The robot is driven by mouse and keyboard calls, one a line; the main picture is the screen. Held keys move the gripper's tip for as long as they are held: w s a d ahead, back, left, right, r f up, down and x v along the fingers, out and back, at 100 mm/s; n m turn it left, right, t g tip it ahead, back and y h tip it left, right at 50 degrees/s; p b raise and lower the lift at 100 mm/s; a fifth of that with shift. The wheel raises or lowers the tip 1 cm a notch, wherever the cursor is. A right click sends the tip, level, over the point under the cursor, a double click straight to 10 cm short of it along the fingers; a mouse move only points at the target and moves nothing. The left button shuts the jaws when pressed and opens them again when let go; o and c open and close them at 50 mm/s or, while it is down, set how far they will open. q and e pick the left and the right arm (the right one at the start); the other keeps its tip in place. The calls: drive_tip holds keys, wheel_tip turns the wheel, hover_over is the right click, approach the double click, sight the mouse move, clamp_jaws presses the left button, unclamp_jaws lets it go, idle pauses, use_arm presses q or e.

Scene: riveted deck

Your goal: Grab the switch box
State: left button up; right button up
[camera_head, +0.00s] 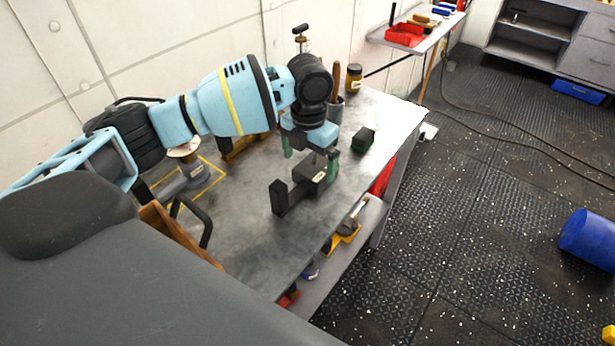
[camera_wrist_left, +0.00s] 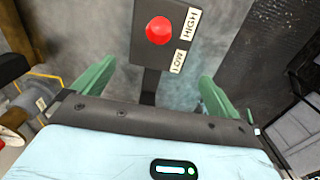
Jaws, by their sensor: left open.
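The switch box (camera_head: 312,172) is a dark box on the grey workbench (camera_head: 240,240), with a black upright piece at its near left end. In the left wrist view the switch box (camera_wrist_left: 177,22) shows a red button and labels reading HIGH and LOW. A narrow black part of it runs down between the fingers. My left gripper (camera_head: 309,155) is open, its green fingers above and around the box; in the left wrist view (camera_wrist_left: 155,85) a gap shows on both sides of the narrow part. My right gripper is not in view.
A dark green block (camera_head: 363,141) lies to the right on the bench. A jar (camera_head: 354,78) and a cup with a wooden-handled tool (camera_head: 336,108) stand behind. A wooden crate (camera_head: 165,228) is at the left. A blue barrel (camera_head: 588,238) lies on the floor.

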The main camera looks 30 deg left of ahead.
sight(308, 172)
use_arm(q)
drive_tip(key=shift+w+a+f, duration=0.1)
drive_tip(key=shift+w+f, duration=0.05)
drive_tip(key=shift+f, duration=1.4)
drive_tip(key=shift+w+a+f, duration=0.1)
drive_tip(key=shift+f, duration=1.4)
drive_tip(key=c, duration=1.4)
drive_tip(key=shift+r, duration=0.1)
drive_tip(key=shift+r, duration=0.5)
wheel_tip(308, 172, up, 2)
drive_tip(key=shift+r, duration=0.1)
drive_tip(key=s+d+r+b, duration=0.1)
drive_tip(key=s+d, duration=0.2)
drive_tip(key=d, duration=1.2)
drive_tip(key=shift+d+r, duration=0.35)
